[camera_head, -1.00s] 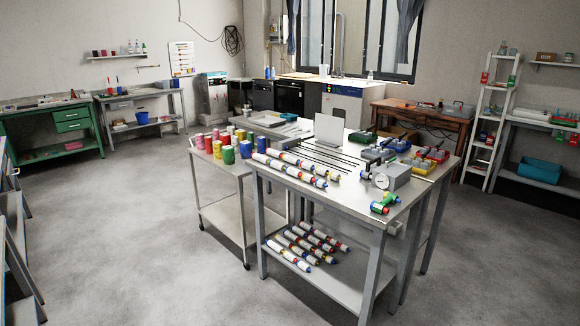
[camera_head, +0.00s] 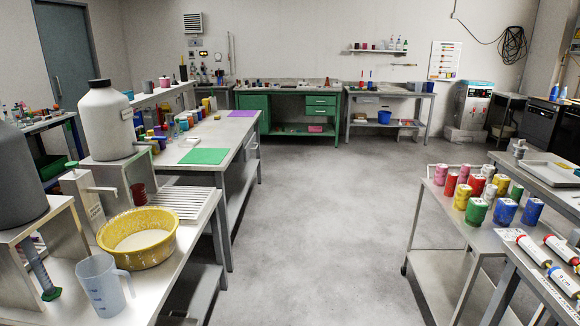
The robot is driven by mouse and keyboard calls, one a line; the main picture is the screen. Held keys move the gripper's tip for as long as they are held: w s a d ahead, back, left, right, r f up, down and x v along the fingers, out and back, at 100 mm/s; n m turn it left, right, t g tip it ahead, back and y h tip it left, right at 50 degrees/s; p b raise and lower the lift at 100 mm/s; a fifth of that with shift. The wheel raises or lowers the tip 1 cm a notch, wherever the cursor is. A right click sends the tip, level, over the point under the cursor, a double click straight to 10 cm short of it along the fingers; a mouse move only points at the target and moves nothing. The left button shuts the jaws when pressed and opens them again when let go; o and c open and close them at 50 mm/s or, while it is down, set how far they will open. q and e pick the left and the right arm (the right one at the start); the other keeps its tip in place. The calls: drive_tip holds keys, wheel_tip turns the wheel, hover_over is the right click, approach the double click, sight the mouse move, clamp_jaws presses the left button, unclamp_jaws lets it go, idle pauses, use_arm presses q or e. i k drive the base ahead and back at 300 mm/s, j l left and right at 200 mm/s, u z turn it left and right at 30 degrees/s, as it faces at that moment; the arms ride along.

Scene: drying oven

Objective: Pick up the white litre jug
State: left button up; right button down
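A whitish, translucent jug (camera_head: 103,287) with a handle on its right side stands upright near the front edge of the left bench. It has faint blue markings. A yellow bowl (camera_head: 138,240) with pale contents sits just behind it to the right. Neither of my grippers shows in the head view.
Left bench (camera_head: 190,262) also holds a large white bottle (camera_head: 106,120) on a stand, a grey vessel (camera_head: 18,180) on another stand and a measuring cylinder (camera_head: 38,268). A cart (camera_head: 445,240) with coloured cans stands at right. The floor (camera_head: 330,220) between is clear.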

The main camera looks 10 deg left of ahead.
sight(111, 288)
drive_tip(key=i+u, duration=0.35)
drive_tip(key=i, duration=0.4)
drive_tip(key=i+l+u, duration=0.3)
drive_tip(key=i, duration=0.45)
drive_tip(key=i+u, duration=1)
drive_tip(key=u, duration=0.15)
drive_tip(key=k+u, duration=0.15)
drive_tip(key=u, duration=1.35)
